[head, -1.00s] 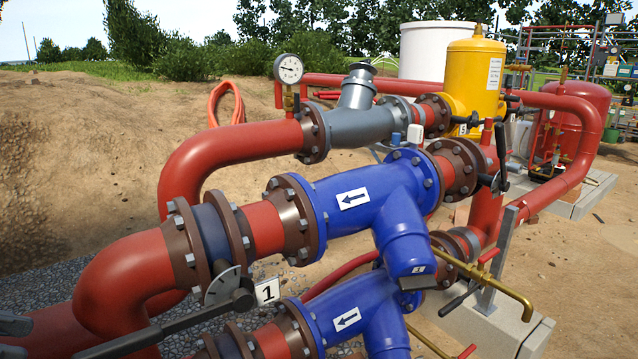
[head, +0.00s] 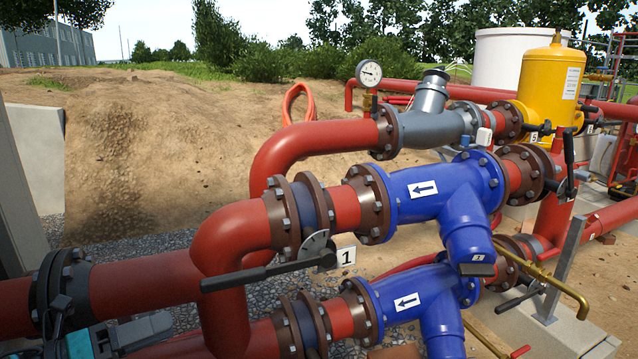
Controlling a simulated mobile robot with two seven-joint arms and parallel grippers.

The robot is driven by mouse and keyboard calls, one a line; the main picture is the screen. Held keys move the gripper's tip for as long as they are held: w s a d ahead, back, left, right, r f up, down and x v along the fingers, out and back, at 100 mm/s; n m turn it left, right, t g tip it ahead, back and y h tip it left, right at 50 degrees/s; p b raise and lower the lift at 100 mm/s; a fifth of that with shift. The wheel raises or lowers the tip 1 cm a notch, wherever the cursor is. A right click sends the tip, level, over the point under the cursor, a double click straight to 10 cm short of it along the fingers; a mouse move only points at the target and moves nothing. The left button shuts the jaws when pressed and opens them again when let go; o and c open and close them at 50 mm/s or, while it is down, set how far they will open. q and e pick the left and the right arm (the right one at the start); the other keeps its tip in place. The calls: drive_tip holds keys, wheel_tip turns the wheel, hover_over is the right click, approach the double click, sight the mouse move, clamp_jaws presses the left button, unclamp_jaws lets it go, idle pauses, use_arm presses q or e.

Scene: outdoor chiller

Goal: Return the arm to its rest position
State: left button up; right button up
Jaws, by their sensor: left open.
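My left gripper (head: 150,331) shows at the bottom left, grey-fingered with a teal part on its body. It is open, with nothing seen between its fingers, and its lower part is cut off by the picture's bottom edge. It appears in front of the red pipe (head: 150,280), left of and below the black lever handle (head: 240,277) of the valve tagged 1 (head: 346,257). A clear gap shows in the picture between gripper and lever. The lever points left and slightly down. My right gripper is not in view.
Red pipes with brown flanges and blue strainers (head: 425,190) fill the middle and right. A pressure gauge (head: 369,73) and yellow vessel (head: 550,80) stand behind. A brass pipe (head: 560,285) juts out at right. Bare sandy ground (head: 150,150) lies behind the left pipe.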

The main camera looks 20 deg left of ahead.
use_arm(q)
drive_tip(key=s+d+f+n+t+y, duration=0.1)
drive_tip(key=d+f+n+y, duration=0.35)
drive_tip(key=f+n, duration=0.5)
drive_tip(key=d+f+n+y, duration=0.3)
drive_tip(key=f+n+y, duration=0.25)
drive_tip(key=n, duration=0.75)
drive_tip(key=s+d+f+n+g+h, duration=0.1)
drive_tip(key=s+d+f+n+g, duration=0.3)
drive_tip(key=d+f+n, duration=0.3)
drive_tip(key=s+d+f, duration=0.1)
drive_tip(key=d, duration=0.4)
drive_tip(key=shift+s+f+n+g+h, duration=0.2)
drive_tip(key=shift+f+n+g+h, duration=0.1)
drive_tip(key=shift+f+n+h, duration=0.1)
